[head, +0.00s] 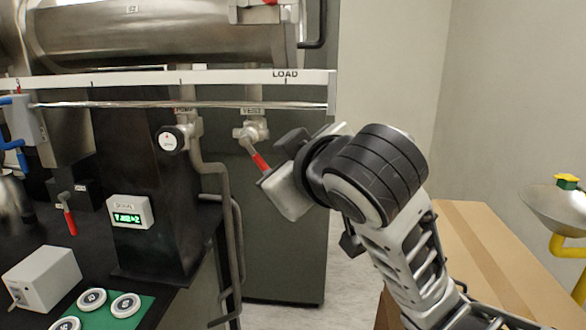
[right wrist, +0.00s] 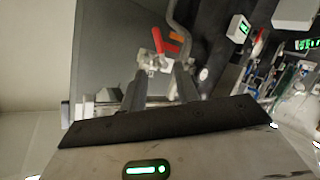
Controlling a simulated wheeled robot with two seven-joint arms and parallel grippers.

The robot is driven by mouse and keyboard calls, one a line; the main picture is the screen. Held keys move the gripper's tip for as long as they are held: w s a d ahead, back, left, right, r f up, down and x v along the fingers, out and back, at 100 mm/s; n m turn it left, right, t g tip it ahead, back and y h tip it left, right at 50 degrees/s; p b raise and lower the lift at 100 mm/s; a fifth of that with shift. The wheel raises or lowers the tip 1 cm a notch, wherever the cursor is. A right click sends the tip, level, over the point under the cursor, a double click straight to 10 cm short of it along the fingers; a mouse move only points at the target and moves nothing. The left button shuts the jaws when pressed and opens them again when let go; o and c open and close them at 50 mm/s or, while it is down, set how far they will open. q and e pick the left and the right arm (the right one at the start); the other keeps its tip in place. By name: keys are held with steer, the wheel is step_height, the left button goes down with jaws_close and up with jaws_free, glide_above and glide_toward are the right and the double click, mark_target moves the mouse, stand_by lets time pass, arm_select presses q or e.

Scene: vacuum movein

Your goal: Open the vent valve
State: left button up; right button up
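The vent valve (head: 251,131) sits under the rail of the apparatus in the head view, below a small label that is hard to read. Its red handle (head: 261,161) slants down and to the right, and its lower end meets the outline of my right gripper (head: 278,162). In the right wrist view the valve (right wrist: 153,61) and red handle (right wrist: 160,41) lie beyond the fingertips, around the gap. The two fingers (right wrist: 160,78) stand apart with nothing clearly between them. Whether a finger touches the handle cannot be told. My left gripper is not in view.
A round gauge (head: 170,139) and a bent pipe (head: 218,170) are left of the valve. Another red-handled valve (head: 68,212) and a green-lit display (head: 130,211) are further left. A cardboard box (head: 480,255) and an eyewash basin (head: 558,205) stand at right.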

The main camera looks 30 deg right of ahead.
steer(key=shift+v, duration=0.9)
steer(key=shift+d+f, duration=0.1)
